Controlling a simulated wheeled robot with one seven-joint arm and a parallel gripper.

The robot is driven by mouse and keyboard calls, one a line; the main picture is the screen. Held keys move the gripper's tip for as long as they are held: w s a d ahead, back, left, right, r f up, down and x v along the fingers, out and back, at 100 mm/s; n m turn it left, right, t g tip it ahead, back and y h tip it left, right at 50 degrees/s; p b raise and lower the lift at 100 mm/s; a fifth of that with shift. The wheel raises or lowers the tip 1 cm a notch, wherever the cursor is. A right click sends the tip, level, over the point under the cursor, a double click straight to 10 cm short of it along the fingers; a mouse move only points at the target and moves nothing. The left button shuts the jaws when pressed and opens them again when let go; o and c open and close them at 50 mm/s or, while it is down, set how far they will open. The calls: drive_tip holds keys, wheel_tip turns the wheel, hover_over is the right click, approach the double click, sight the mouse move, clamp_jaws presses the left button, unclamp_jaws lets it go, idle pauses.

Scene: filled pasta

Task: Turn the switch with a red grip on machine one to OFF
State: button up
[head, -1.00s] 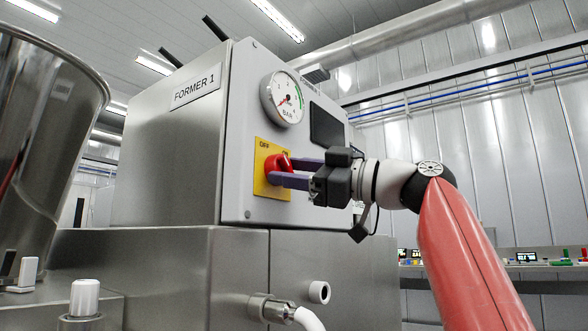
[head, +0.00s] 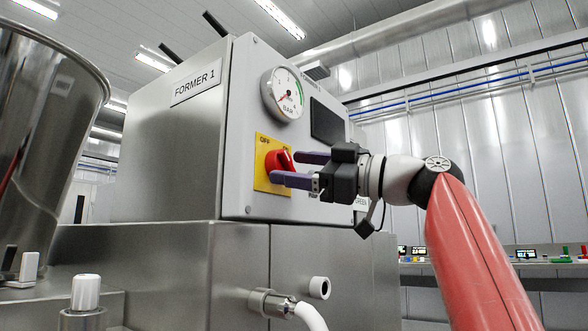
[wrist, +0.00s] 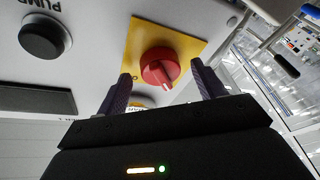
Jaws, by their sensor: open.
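The switch with a red grip (head: 277,163) sits on a yellow plate (head: 262,183) on the front of the machine labelled FORMER 1. OFF is printed at the plate's upper left. In the wrist view the red grip (wrist: 159,67) is round with a raised bar and a pale mark on its lower right; which label it points to I cannot tell. My gripper (head: 284,167) is open, its purple fingers just in front of the switch. In the wrist view one finger shows on each side of the grip, apart from it.
A pressure gauge (head: 286,94) and a dark screen (head: 326,125) are above the switch. A black PUMP knob (wrist: 44,38) is beside it in the wrist view. A steel vessel (head: 48,110) stands at left. A hose (head: 310,317) leaves the lower cabinet. Open room lies at right.

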drive_tip(key=b+v, duration=0.1)
drive_tip(key=v, duration=0.6)
drive_tip(key=shift+b, duration=0.3)
